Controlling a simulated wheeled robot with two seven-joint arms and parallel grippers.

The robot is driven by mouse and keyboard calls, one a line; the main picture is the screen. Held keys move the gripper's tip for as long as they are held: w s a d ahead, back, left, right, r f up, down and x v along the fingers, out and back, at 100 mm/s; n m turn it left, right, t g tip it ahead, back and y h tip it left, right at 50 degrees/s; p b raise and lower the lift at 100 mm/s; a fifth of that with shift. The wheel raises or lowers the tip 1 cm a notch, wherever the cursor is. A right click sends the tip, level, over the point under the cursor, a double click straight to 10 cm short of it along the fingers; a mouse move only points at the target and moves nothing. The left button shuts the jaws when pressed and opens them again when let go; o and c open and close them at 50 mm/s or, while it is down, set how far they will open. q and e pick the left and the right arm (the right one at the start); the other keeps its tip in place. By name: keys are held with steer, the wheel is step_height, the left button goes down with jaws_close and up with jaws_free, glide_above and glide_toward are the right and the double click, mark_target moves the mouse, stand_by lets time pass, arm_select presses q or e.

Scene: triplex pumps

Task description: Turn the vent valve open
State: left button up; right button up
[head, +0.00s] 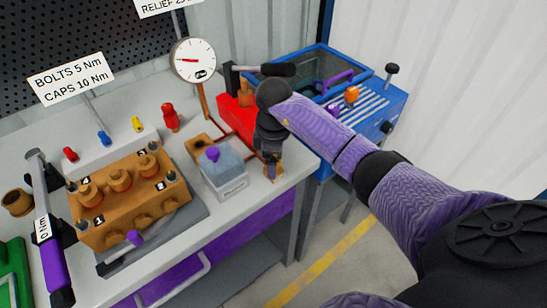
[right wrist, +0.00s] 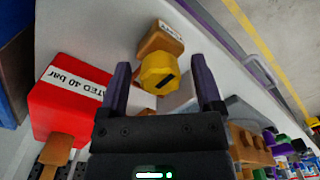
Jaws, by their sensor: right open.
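The vent valve is a yellow knob (right wrist: 158,74) with a dark slot mark on a brass body (right wrist: 160,40), which carries a small white tag. In the right wrist view the knob lies between the two purple fingers of my open right gripper (right wrist: 161,66). I cannot tell whether the fingers touch it. My left gripper is not in view.
The red pump box (right wrist: 70,97) stands close beside the valve. A pressure gauge (head: 194,60) rises behind on a brass stem. The grey-blue block with a purple knob (head: 222,172) and the brass pump block (head: 125,200) are to the left. A blue cart (head: 368,115) stands right.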

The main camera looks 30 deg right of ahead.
jaws_close()
stand_by(0.3)
steer(key=n+p, duration=0.1)
steer(key=n, duration=0.2)
steer(key=shift+r+p, duration=0.15)
steer(key=shift+p, duration=0.15)
steer(key=n+p, duration=0.1)
steer(key=n, duration=0.3)
steer(key=shift+n, duration=0.4)
steer(key=n+p, duration=0.1)
steer(key=n, duration=0.4)
steer(key=shift+n, duration=2.4)
